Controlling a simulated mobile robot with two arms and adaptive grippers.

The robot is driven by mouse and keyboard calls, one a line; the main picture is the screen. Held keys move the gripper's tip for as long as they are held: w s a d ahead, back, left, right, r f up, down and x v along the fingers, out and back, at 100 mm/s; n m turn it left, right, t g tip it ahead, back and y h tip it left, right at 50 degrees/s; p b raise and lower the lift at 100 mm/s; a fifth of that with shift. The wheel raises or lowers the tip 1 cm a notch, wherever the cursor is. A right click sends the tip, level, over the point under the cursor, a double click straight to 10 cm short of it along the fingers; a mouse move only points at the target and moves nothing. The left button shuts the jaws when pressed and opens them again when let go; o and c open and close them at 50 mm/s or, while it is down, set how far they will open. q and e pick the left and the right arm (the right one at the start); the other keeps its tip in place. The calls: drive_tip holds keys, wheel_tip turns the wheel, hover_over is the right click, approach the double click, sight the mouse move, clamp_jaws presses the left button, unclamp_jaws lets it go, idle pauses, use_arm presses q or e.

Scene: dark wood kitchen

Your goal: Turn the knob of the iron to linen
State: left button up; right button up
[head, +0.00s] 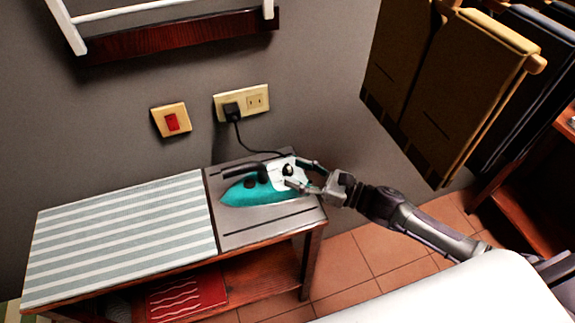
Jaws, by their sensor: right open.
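A teal and white iron (250,192) lies on the grey right-hand part of a small table, with its tip to the left. A dark knob (250,183) shows on its upper side, and another dark round part with a light spot sits farther right; the markings are too small to read. My right gripper (300,176) comes in from the right. Its fingers are open, one behind and one in front of the white rear end of the iron. I cannot tell whether they touch it. My left gripper is not in view.
The table's left part has a striped cover (120,240). The iron's black cord runs up to a plug in a wall socket (242,103). A red switch (171,121) is beside it. Hanging towels (440,90) are at the upper right. A red cloth (187,297) lies on the lower shelf.

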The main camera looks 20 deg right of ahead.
sight(293, 171)
drive_tip(key=shift+x, duration=1.65)
clamp_jaws()
